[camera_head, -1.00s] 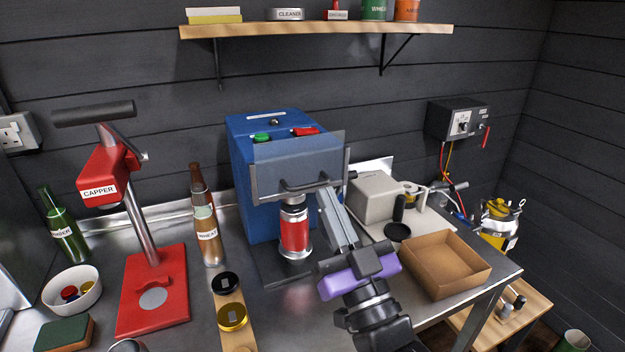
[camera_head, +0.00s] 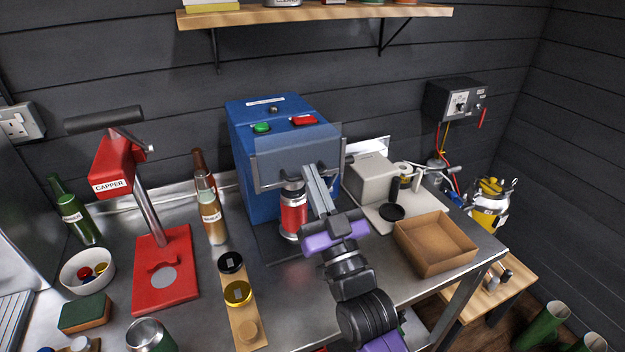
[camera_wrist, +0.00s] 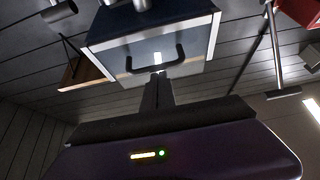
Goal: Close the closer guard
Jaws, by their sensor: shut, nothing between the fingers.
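The closer (camera_head: 245,165) is a blue machine with a green and a red button on top. Its clear guard (camera_head: 275,165) hangs in a grey frame at the front, above a red can (camera_head: 293,218). The can's lower part shows below the guard. My gripper (camera_head: 310,170) is shut and empty, with its fingertips at the guard's dark handle. In the wrist view the shut fingers (camera_wrist: 157,82) point at the dark handle (camera_wrist: 178,54) on the guard panel (camera_wrist: 118,55). I cannot tell whether they touch it.
A red capper (camera_head: 165,270) and a brown bottle (camera_head: 212,215) stand left of the closer. A grey device (camera_head: 370,178) and an open cardboard box (camera_head: 435,245) lie to the right.

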